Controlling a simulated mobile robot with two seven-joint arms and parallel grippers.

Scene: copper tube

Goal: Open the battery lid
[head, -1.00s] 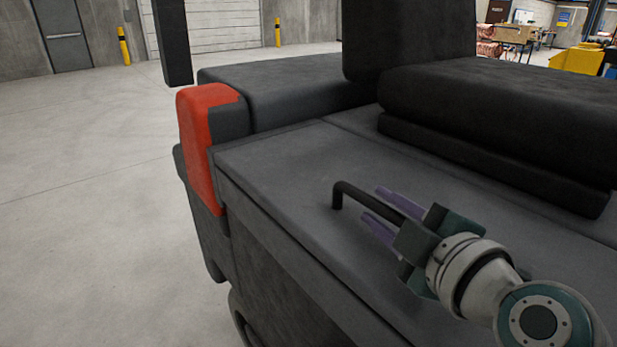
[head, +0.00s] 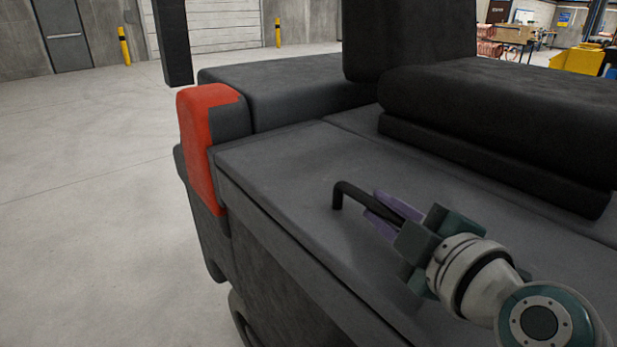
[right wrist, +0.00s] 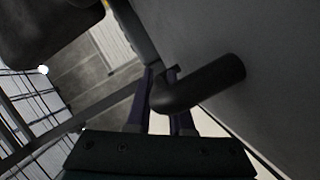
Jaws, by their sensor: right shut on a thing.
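The battery lid (head: 285,165) is a flat dark grey panel on top of the vehicle, and it lies level. A black bent bar handle (head: 338,193) stands on it. My right gripper (head: 384,214) has its purple fingers closed on either side of the handle, near the lid's surface. In the right wrist view the handle (right wrist: 205,84) runs between the fingers and bends toward the lid. The far part of the handle is hidden by my gripper in the head view. My left gripper is not in view.
A black seat (head: 490,115) with a backrest stands behind the lid. A red corner piece (head: 200,135) borders the lid at the left. Open concrete floor (head: 90,190) lies to the left. A yellow machine (head: 578,58) is far back at the right.

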